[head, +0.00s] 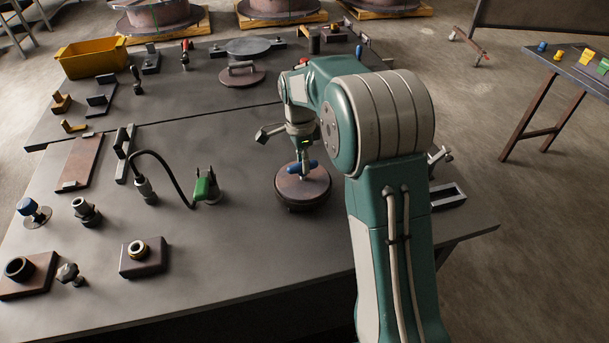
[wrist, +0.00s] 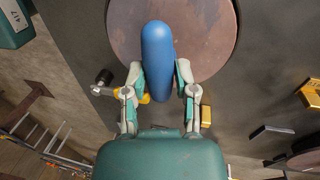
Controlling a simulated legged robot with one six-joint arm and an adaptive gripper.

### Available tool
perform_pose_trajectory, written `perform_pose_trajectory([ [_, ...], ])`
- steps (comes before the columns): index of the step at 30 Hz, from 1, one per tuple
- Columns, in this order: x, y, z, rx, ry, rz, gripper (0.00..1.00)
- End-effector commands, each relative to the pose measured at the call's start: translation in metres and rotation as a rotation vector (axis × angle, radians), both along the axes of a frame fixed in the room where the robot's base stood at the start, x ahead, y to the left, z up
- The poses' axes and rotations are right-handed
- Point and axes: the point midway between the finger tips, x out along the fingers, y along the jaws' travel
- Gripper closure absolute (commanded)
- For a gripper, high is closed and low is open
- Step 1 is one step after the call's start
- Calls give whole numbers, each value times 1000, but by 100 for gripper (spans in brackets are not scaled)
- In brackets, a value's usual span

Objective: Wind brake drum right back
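The brake drum (head: 303,195) is a round, brownish disc with a dark rim, lying flat on the steel bench right of centre in the head view. Its brown top fills the upper part of the wrist view (wrist: 205,40). A blue rounded handle (wrist: 158,50) stands over the drum's top; it also shows in the head view (head: 296,168). My gripper (wrist: 160,75) has one finger on each side of the handle and looks shut on it. In the head view my gripper (head: 304,163) points down over the drum. The handle's underside is hidden.
A flat disc with a handle (head: 242,75) and a yellow bin (head: 92,58) are farther back. A dark rectangular frame (head: 448,196) sits to the right. Bare bench (head: 240,240) lies in front.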

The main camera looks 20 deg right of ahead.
Motion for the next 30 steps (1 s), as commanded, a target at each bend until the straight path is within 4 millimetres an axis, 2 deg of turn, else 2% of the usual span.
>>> perform_pose_trajectory([
  [1, 1, 1, 0, 1, -5, 2, 38],
  [2, 1, 1, 0, 1, -5, 2, 31],
  [14, 0, 0, 2, 0, -2, 3, 31],
  [26, 0, 0, 33, -1, -2, 4, 31],
  [30, -1, 0, 36, 0, 0, 4, 31],
])
